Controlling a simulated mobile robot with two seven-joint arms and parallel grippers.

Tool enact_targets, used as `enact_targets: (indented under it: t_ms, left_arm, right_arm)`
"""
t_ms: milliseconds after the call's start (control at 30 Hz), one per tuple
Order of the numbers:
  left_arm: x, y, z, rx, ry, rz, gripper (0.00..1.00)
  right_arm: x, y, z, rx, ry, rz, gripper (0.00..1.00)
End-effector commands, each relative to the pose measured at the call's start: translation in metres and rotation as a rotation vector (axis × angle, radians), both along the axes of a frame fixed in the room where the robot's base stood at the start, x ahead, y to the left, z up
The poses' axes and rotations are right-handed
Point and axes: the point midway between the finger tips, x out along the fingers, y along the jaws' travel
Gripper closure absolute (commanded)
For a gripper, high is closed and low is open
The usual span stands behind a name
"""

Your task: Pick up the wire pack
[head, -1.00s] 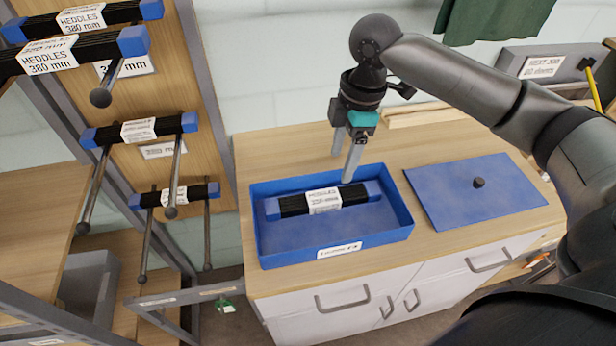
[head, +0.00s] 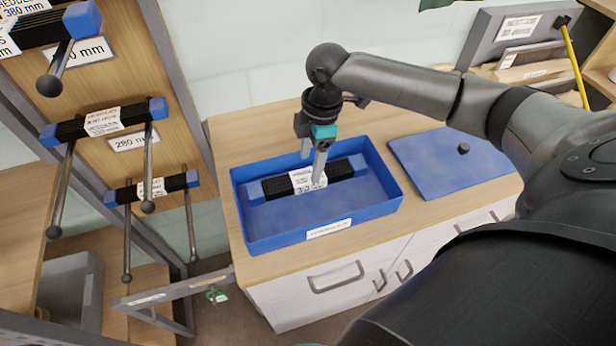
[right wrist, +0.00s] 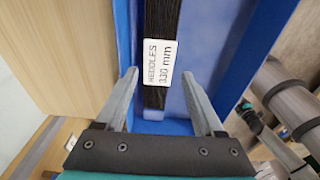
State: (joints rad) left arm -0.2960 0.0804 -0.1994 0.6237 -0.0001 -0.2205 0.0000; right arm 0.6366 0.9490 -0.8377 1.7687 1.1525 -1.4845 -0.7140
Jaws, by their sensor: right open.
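The wire pack (head: 345,170) is a bundle of black wires with blue ends and a white label. It lies in the blue tray (head: 370,215) on the wooden cabinet top. The right wrist view shows the pack (right wrist: 158,20) with its label reading "HEDDLES 330 mm". My right gripper (head: 313,168) is over the pack, pointing down, its jaws open. In the right wrist view the fingers (right wrist: 159,77) stand apart, one on each side of the pack's line; whether they reach down beside it is hard to tell. My left gripper is not in view.
A blue lid (head: 435,178) with a dark knob lies right of the tray. A rack at left holds more wire packs (head: 105,122) on pegs. A grey box with a "NEXT JOB" sign (head: 517,27) is at the back right. The cabinet top between tray and wall is clear.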

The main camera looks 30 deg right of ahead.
Motion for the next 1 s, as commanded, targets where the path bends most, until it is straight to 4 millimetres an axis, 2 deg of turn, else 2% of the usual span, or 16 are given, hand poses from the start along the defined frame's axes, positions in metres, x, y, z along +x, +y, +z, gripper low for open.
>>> enact_targets:
  t_ms: [100,233,567,1000]
  left_arm:
    - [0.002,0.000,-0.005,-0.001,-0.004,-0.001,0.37]
    - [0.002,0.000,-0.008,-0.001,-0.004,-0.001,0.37]
    - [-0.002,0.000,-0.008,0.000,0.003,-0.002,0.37]
    - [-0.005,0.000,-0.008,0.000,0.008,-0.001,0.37]
  right_arm:
    - [0.002,0.001,-0.022,0.000,0.003,-0.001,0.30]
    - [0.002,0.003,-0.038,0.000,0.004,0.000,0.30]
    - [0.003,0.003,-0.043,-0.001,0.000,0.001,0.31]
    - [0.002,0.003,-0.042,-0.001,0.000,0.001,0.81]
